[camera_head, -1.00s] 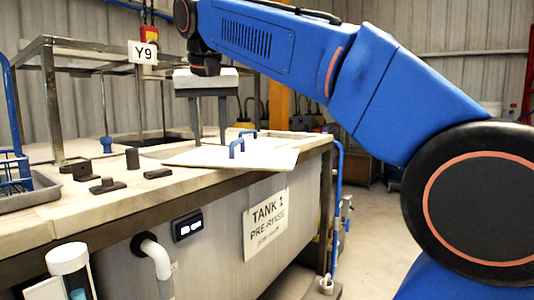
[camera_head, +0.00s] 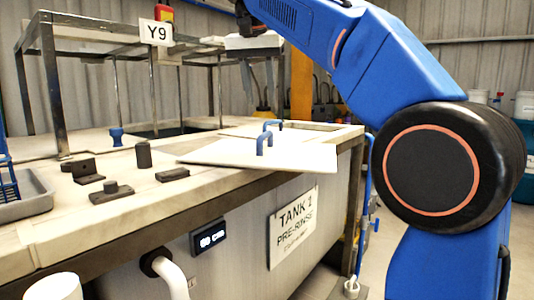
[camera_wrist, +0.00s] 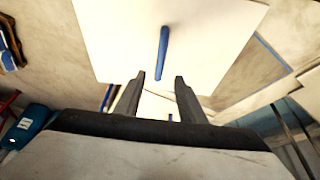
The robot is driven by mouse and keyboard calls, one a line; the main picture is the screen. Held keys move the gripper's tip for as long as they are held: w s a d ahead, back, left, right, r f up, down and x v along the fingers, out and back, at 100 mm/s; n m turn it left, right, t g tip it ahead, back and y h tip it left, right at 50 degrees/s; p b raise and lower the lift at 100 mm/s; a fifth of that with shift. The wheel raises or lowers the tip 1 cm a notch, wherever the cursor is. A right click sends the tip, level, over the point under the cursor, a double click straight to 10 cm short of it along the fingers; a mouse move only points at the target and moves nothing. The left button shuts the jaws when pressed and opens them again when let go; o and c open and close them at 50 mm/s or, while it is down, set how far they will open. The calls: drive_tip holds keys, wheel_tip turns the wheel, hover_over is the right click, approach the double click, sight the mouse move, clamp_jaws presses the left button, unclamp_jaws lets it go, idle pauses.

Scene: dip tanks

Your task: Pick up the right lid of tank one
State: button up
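A white lid (camera_head: 220,152) with a blue bar handle (camera_head: 264,144) lies skewed on top of tank one, with its front corner over the edge. A second blue handle (camera_head: 273,125) stands just behind it, on a pale lid mostly hidden. I cannot tell for sure which lid counts as the right one. My gripper (camera_head: 260,96) is open and empty, above and behind the near handle in the head view. In the wrist view, my gripper's fingers (camera_wrist: 159,79) are apart, with a blue handle (camera_wrist: 162,54) on a white lid (camera_wrist: 115,35) beyond the fingertips.
Dark blocks (camera_head: 110,192) and a blue knob (camera_head: 117,137) are on the tank top at left. A metal frame (camera_head: 50,90) with a Y9 sign (camera_head: 156,33) stands behind. A grey tray (camera_head: 25,205) sits at far left. The tank's front carries a TANK 1 sign (camera_head: 293,225).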

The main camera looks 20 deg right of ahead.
sight(265, 135)
drive_tip(key=x, duration=1.2)
drive_tip(key=shift+w+d+f, duration=0.1)
drive_tip(key=shift+w+f, duration=0.05)
drive_tip(key=shift+f, duration=0.15)
drive_tip(key=shift+c, duration=0.6)
clamp_jaws()
idle(0.5)
